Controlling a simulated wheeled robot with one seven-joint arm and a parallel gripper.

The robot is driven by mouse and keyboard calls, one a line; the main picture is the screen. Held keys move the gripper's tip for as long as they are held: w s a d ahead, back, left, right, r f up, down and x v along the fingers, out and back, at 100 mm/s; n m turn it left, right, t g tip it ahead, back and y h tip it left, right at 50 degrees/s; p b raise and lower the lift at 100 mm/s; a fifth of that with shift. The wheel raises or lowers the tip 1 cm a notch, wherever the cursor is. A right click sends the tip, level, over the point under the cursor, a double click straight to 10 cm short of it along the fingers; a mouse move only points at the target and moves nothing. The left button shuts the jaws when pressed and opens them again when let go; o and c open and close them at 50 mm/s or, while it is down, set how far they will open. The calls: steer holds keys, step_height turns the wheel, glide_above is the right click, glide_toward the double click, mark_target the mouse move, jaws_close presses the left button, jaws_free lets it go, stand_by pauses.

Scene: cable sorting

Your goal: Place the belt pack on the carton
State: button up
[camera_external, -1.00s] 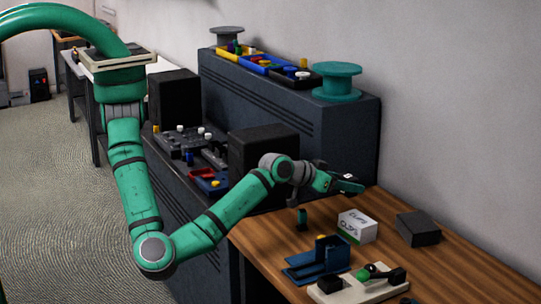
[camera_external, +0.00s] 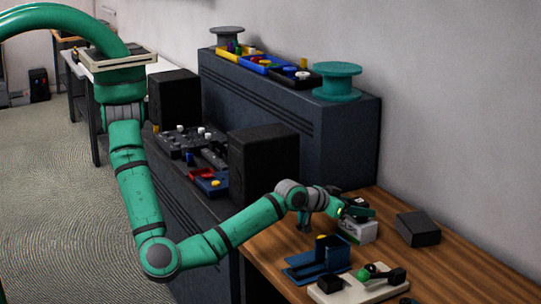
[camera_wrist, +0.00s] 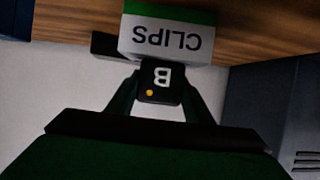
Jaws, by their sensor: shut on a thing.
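My gripper (camera_wrist: 158,92) is shut on the belt pack (camera_wrist: 163,73), a small black block marked with a white B and a yellow dot. The carton (camera_wrist: 168,40) is a white box with a green band and the word CLIPS, upside down in the wrist view. In the outside view the carton (camera_external: 358,231) stands on the wooden table, and my gripper (camera_external: 357,209) is over it, covering its top. The pack overlaps the carton's edge in the wrist view. I cannot tell whether they touch.
A dark grey box (camera_external: 418,228) stands right of the carton. A blue stand (camera_external: 318,262) and a pale tray (camera_external: 357,287) with black and green parts are in front. A tall black box (camera_external: 264,163) is left of my gripper. Bare table lies at the right.

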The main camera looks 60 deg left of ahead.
steer(key=shift+f, duration=0.1)
steer(key=o, duration=1.1)
steer(key=v, duration=1.2)
